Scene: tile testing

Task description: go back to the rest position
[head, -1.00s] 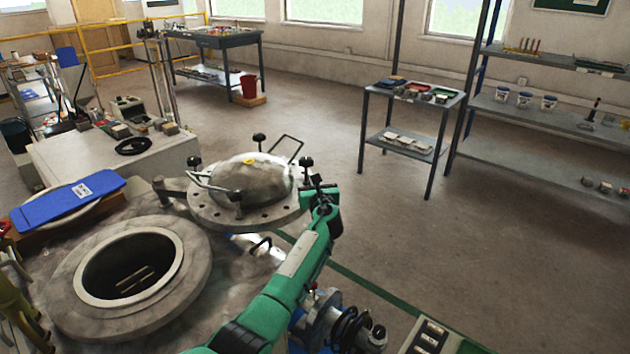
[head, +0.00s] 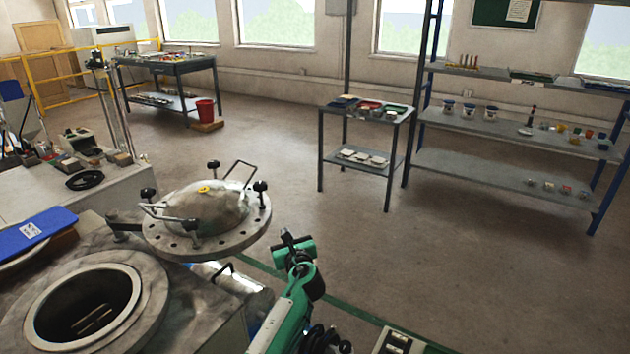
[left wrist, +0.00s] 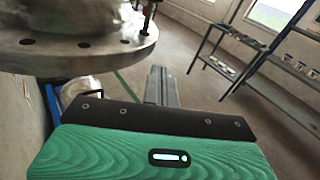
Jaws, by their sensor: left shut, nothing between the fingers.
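My left arm is green and comes up from the bottom of the head view. Its dark left gripper (head: 292,240) is shut and empty, to the right of the round metal lid (head: 205,212) and apart from it in the picture. In the left wrist view the shut grey fingers (left wrist: 160,88) reach out past the green wrist housing, with nothing between them. The flanged lid edge (left wrist: 75,50) shows at upper left there. My right gripper is in neither view.
An open round vessel (head: 85,310) is at lower left, with a blue lid-like board (head: 35,232) behind it. A small shelf cart (head: 365,112) and a tall rack (head: 500,172) stand at the right. A red bucket (head: 205,110) is at the back. The middle floor is clear.

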